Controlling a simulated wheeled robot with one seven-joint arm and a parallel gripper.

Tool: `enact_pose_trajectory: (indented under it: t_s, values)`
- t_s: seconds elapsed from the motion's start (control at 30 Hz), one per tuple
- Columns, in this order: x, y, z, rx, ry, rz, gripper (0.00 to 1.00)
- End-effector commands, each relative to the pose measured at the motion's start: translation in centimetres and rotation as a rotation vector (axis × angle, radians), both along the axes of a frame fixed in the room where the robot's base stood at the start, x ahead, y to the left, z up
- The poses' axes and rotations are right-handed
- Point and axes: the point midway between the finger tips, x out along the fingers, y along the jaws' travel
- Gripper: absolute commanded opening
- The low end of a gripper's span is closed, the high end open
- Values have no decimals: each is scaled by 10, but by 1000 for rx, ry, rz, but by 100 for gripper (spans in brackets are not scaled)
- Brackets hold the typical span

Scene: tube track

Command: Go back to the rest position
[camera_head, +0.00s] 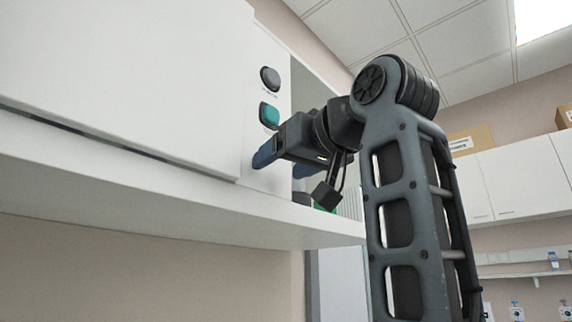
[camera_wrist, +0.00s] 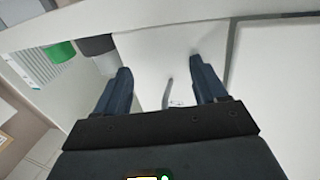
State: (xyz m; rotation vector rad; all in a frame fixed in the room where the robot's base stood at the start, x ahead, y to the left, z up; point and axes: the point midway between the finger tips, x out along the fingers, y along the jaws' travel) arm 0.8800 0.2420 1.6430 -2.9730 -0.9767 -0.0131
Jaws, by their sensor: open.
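My gripper (camera_head: 275,155) is at the front of a white cabinet-like machine (camera_head: 120,80), close to its side panel and just below a teal button (camera_head: 269,115). In the wrist view my gripper (camera_wrist: 163,85) has its two blue fingers spread apart, with nothing held between them. The white panel (camera_wrist: 150,50) shows behind and between the fingers. I cannot tell whether a fingertip touches the panel.
A black round button (camera_head: 270,79) sits above the teal one. A white ledge (camera_head: 150,195) runs below my gripper. A green object (camera_wrist: 60,52) and a dark one (camera_wrist: 96,44) are beside the panel. Wall cabinets (camera_head: 510,175) stand at the right.

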Motion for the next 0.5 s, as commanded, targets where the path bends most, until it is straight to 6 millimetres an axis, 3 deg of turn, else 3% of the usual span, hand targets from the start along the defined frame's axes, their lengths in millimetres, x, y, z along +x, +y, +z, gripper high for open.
enact_pose_trajectory:
  t_s: [0.03,0.2,0.5]
  values:
    - [-9,1,-8,-10,2,12,86]
    - [-32,-25,-2,-2,-8,3,86]
    - [-53,-46,4,4,-14,-3,86]
